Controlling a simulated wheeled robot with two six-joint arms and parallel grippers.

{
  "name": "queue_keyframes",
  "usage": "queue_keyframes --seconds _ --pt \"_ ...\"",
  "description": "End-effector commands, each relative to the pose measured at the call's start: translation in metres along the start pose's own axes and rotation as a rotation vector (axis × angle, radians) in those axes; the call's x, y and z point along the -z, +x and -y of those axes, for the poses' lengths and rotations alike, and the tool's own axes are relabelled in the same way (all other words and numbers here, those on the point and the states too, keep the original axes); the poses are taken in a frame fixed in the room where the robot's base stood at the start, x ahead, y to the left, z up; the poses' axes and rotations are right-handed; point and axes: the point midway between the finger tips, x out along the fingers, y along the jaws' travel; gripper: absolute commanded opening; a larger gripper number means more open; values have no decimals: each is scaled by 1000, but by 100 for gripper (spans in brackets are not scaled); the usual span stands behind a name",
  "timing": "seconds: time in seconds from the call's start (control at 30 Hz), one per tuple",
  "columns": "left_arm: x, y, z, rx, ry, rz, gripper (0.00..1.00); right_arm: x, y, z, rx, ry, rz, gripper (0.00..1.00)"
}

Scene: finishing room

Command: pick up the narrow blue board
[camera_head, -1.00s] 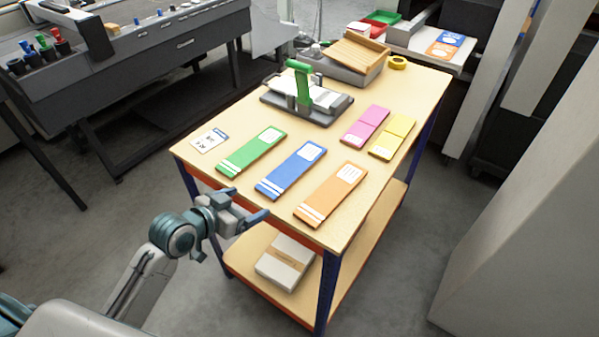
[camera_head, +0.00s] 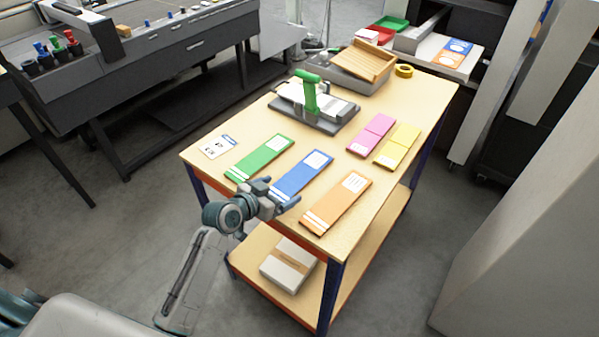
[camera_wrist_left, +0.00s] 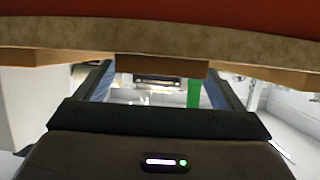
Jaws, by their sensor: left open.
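The narrow blue board (camera_head: 303,174) lies flat on the table with a white label at its far end and white stripes at its near end. It lies between the green board (camera_head: 260,158) and the orange board (camera_head: 337,204). My left gripper (camera_head: 277,195) is open at the near end of the blue board, at the table's edge. In the left wrist view a brown board end (camera_wrist_left: 160,66) shows between the open fingers (camera_wrist_left: 162,90); its blue face is not clear there. I cannot tell whether the fingers touch it. My right gripper is not in view.
A wooden tray (camera_head: 366,60) stands behind. A white package (camera_head: 288,265) lies on the lower shelf.

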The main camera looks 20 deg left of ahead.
Motion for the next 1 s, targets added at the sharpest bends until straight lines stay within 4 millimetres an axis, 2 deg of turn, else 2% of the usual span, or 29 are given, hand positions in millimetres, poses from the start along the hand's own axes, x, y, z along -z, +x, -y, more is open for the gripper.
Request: queue_keyframes --seconds 0.1,0.33,0.5,0.6,1.0 --pt "0 8 0 0 -2 -1 89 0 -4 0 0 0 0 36" --pt "-1 10 0 1 0 0 89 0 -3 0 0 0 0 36" --pt "-1 10 0 0 0 0 56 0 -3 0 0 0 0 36" --pt "-1 9 0 0 0 0 40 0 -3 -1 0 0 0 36" --pt "5 8 0 -1 1 -2 40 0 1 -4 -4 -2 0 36"
